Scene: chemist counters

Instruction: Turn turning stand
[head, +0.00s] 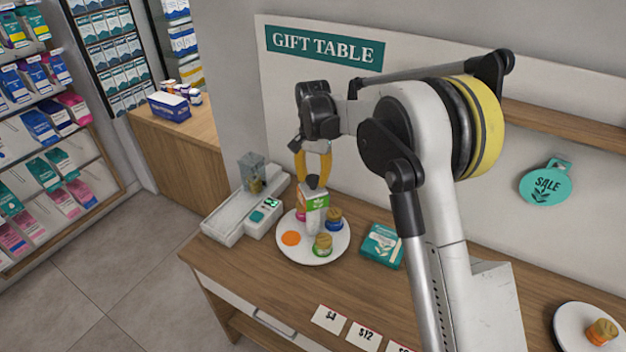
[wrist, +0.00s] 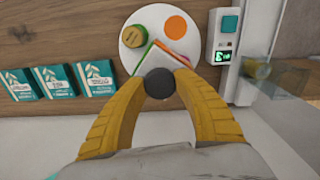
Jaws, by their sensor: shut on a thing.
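The turning stand is a white round plate (head: 300,254) on the wooden gift table; it also shows in the wrist view (wrist: 153,13). It bears an orange disc (head: 291,238), a green jar with a tan lid (head: 322,245), a blue jar (head: 334,219) and an upright white-and-green box (head: 316,201). A pink item is mostly hidden behind the box. My gripper (head: 314,178) is above the plate, pointing down. Its yellow fingers are shut on a dark round knob (wrist: 159,84) above the stand. What the knob joins to below is hidden by the box.
A teal box (head: 382,245) lies right of the stand, and a white device with a green display (head: 264,211) is left of it. Price cards (head: 364,337) lie near the front edge. Another white plate (head: 575,325) with a jar is at the far right. A wall panel stands behind.

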